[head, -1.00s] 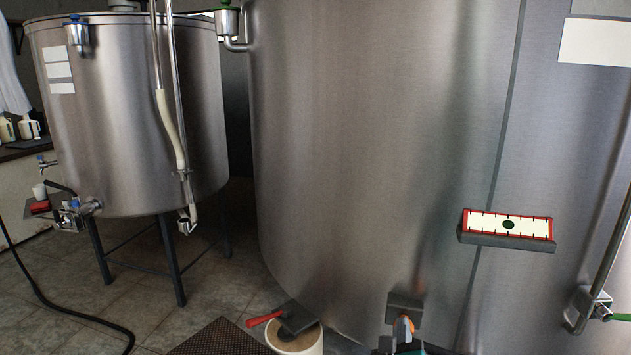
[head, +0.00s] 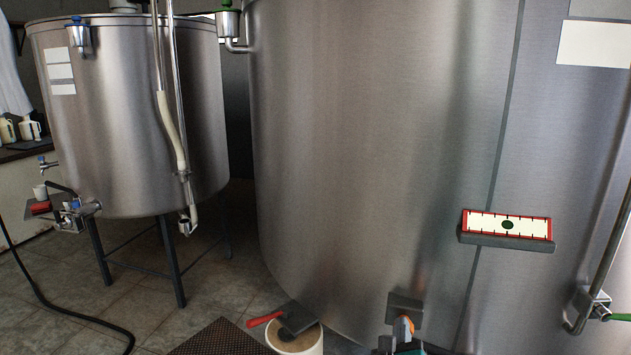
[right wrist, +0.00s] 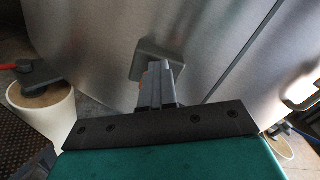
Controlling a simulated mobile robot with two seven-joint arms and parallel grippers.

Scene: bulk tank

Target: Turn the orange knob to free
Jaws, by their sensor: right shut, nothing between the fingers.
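The orange knob (head: 411,324) sits low on the big steel tank, at a grey square mount (head: 405,304). Only a small orange part of it shows in the head view. In the right wrist view a sliver of the orange knob (right wrist: 143,79) shows beside my fingers, under the grey mount (right wrist: 158,54). My right gripper (right wrist: 157,85) is shut with nothing between its fingers. Its fingertips are right at the knob and hide most of it; I cannot tell whether they touch. In the head view my right gripper (head: 403,332) shows at the bottom edge. My left gripper is not in view.
A white bucket (head: 312,345) with a red-handled tool (head: 268,319) on it stands left of the knob. A framed gauge (head: 507,226) and a vertical pipe (head: 607,255) are on the right. A smaller tank (head: 130,120) stands at left, with a hose (head: 55,305) on the floor.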

